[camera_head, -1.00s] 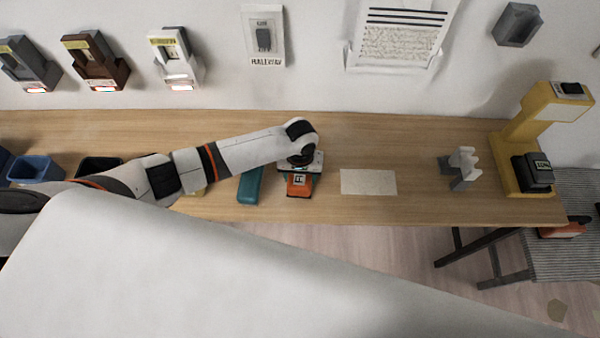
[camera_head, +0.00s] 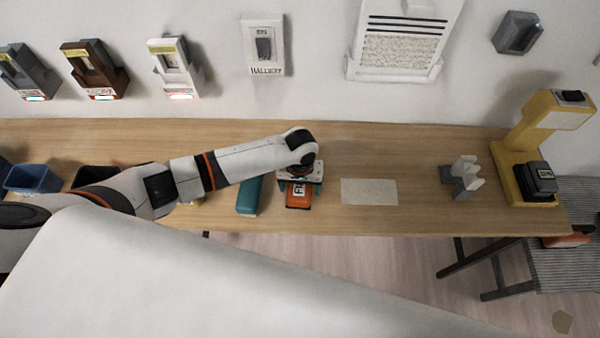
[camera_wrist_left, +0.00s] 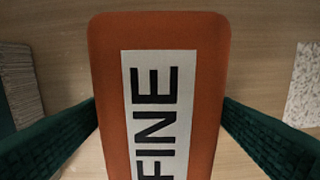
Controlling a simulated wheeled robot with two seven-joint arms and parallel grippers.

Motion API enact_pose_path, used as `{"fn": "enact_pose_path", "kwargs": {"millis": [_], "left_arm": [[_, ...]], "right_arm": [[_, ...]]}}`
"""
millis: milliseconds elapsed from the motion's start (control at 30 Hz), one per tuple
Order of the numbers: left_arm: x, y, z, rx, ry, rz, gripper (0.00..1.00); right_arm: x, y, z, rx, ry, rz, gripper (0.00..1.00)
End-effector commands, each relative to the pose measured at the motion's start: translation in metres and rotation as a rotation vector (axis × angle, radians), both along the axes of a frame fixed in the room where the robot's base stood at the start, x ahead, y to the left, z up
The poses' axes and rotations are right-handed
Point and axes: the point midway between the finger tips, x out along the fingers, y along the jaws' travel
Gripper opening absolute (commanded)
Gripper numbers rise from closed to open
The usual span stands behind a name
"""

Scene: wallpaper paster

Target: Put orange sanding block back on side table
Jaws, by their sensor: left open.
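The orange sanding block (camera_head: 298,194) lies on the wooden workbench (camera_head: 415,215), with a white label on top. In the left wrist view the block (camera_wrist_left: 215,60) fills the middle, and its label reads FINE. My left gripper (camera_head: 299,187) is over the block, open, with a dark green finger on each side of it. In the left wrist view the gap between the fingers (camera_wrist_left: 160,128) spans the block, with bench wood showing beside it. A striped grey surface (camera_head: 565,270), which may be the side table, is at the far right. My right gripper is out of view.
A teal block (camera_head: 250,194) lies close left of the orange block, and a pale sheet (camera_head: 369,191) lies to its right. A grey holder (camera_head: 461,177) and a yellow device (camera_head: 522,165) stand further right. A reddish object (camera_head: 567,240) rests on the striped surface.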

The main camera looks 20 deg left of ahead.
Motion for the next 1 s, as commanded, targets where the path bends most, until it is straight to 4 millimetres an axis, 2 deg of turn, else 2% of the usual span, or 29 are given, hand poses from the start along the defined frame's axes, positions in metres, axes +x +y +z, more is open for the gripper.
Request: {"fn": "enact_pose_path", "kwargs": {"millis": [300, 500, 700, 1000], "left_arm": [[0.000, -0.001, 0.071, -0.005, -0.005, 0.000, 0.82], [-0.001, -0.001, 0.104, -0.003, -0.003, 0.000, 0.82], [-0.001, -0.001, 0.117, -0.001, -0.002, 0.001, 0.82], [-0.001, -0.001, 0.117, -0.002, -0.001, 0.001, 0.82]], "right_arm": [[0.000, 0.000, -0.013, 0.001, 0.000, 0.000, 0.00], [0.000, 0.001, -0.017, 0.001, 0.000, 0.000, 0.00], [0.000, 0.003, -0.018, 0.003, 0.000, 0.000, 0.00], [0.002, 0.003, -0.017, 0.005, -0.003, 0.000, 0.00]]}}
